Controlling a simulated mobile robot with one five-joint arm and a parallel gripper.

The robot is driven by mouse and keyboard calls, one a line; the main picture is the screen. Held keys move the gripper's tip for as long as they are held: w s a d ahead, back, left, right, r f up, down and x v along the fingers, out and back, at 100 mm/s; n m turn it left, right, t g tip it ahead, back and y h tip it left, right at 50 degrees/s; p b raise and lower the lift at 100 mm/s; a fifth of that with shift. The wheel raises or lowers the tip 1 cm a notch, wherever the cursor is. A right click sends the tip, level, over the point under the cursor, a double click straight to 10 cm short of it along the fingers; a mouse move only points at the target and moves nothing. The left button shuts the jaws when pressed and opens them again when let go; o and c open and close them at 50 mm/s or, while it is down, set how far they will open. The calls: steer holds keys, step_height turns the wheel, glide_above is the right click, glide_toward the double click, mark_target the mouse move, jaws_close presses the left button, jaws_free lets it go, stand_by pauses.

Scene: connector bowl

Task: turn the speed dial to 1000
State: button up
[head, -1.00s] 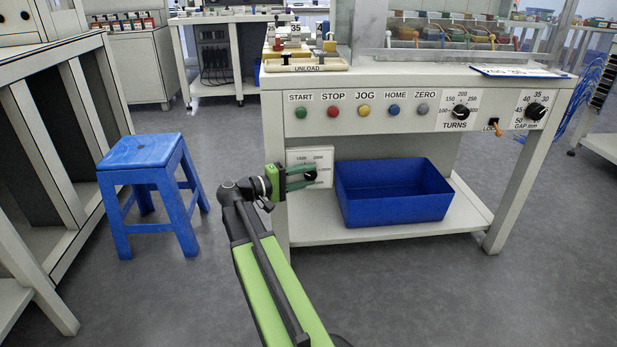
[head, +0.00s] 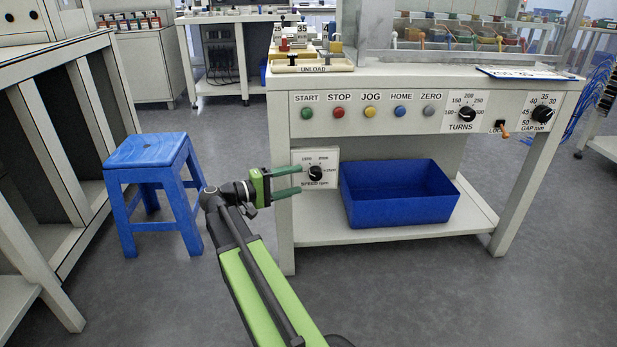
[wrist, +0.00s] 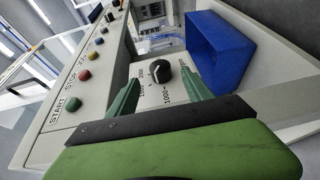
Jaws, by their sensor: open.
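The speed dial (head: 316,173) is a black round knob on a white panel marked "SPEED rpm", low on the left of the bench front. In the wrist view the dial (wrist: 162,72) stands ahead, between the lines of the two fingers. The label 1000 shows beside it; the pointer setting is too small to read surely. My gripper (head: 301,181) has green fingers and is open and empty. Its fingertips are just left of the dial in the head view, apparently short of it. In the wrist view my gripper (wrist: 161,88) has its fingers apart, one on each side.
A blue bin (head: 400,208) stands on the lower shelf (head: 350,234), right beside the dial panel. Coloured buttons and the turns dial (head: 466,113) are on the bench front above. A blue stool (head: 150,150) stands to the left. The floor around the arm is clear.

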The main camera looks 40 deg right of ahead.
steer(key=v, duration=1.1)
steer(key=shift+a, duration=0.1)
